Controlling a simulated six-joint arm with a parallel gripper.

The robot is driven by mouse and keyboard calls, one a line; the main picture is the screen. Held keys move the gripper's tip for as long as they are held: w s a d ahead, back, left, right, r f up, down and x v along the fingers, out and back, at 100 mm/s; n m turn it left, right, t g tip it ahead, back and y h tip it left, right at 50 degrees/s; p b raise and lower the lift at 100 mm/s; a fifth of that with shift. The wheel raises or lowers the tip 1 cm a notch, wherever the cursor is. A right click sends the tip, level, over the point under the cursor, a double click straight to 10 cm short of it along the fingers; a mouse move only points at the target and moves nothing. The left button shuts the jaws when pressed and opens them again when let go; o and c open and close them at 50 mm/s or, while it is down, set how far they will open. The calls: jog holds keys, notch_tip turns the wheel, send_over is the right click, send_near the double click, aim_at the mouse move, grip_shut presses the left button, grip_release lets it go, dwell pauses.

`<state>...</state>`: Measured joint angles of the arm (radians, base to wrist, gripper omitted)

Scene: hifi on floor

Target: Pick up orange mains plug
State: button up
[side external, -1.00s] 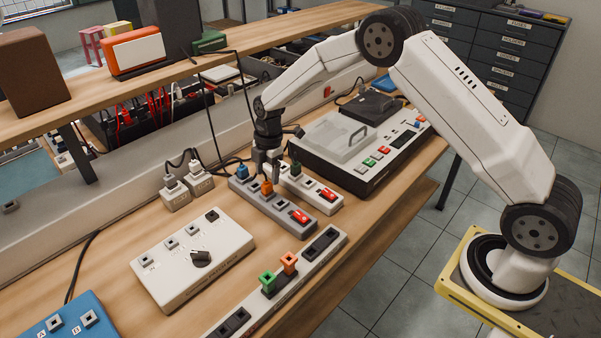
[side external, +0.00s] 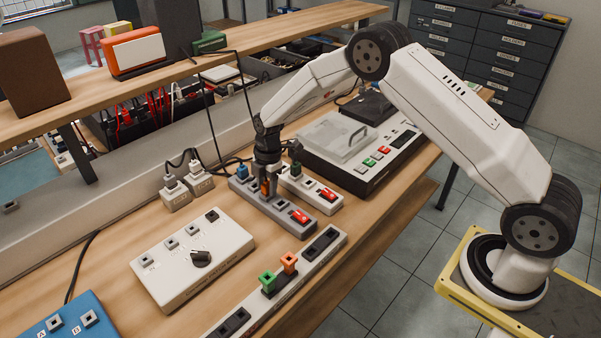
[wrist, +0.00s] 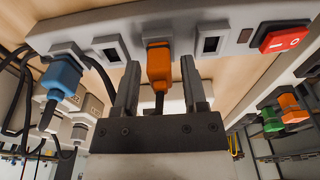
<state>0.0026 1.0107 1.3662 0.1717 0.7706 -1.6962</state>
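The orange mains plug (side external: 265,187) stands in a socket of the grey power strip (side external: 281,210), mostly hidden by my gripper in the side view. In the wrist view the plug (wrist: 159,66) is upright in the strip (wrist: 185,20), with an empty socket on each side. My gripper (side external: 268,186) is down over the plug. In the wrist view its fingers (wrist: 160,75) are open, one on each side of the plug, with a small gap showing on both sides. The plug's dark cable runs toward the gripper body.
A blue plug (wrist: 62,76) sits in the same strip, left of the orange one. A red switch (wrist: 281,38) is at its right. A white strip (side external: 294,180) lies close behind. Another strip in front holds a green plug (side external: 267,279) and another orange plug (side external: 289,262).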

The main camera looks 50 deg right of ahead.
grip_shut()
jog(key=shift+r, duration=0.15)
jog(key=shift+r, duration=0.95)
jog(key=s+r, duration=1)
jog(key=s, duration=0.4)
jog(key=shift+d+r, duration=0.2)
jog(key=shift+r, duration=0.2)
